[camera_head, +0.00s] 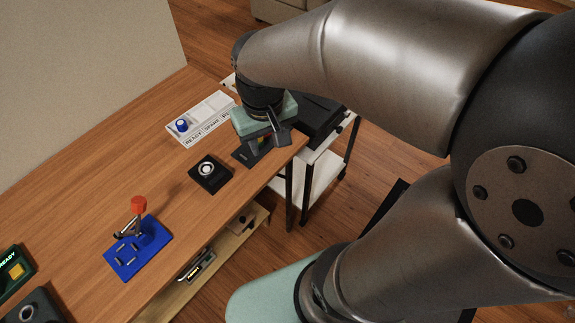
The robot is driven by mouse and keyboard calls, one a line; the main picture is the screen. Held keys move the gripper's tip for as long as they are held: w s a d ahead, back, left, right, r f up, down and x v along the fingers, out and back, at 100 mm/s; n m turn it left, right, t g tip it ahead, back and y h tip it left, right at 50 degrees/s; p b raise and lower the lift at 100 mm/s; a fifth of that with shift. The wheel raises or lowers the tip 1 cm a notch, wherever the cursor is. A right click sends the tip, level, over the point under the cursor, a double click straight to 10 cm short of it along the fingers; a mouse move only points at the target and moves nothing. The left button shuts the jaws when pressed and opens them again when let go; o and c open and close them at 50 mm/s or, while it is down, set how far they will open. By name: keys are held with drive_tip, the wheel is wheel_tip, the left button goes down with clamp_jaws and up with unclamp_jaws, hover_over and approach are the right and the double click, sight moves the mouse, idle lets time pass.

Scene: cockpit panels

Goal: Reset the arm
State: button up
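My arm fills the right and top of the head view and reaches over the far right end of the wooden table (100,200). My gripper (265,137), below a teal hand, points down just above a small dark panel (247,156) near the table's corner. A small patch of green and red shows by the fingers. The hand hides part of that panel, and I cannot tell whether the fingers touch it or are open or shut.
On the table are a white labelled tray with a blue knob (182,125), a black box with a round white button (207,170), a blue base with a red-knobbed lever (138,238), and a READY panel (14,272). A white cart (318,175) stands beside the table.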

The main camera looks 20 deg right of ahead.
drive_tip(key=s+d+f, duration=0.1)
drive_tip(key=s, duration=0.7)
drive_tip(key=shift+d+f+m, duration=0.2)
drive_tip(key=shift+f+m, duration=0.1)
drive_tip(key=shift+f, duration=0.05)
idle(0.4)
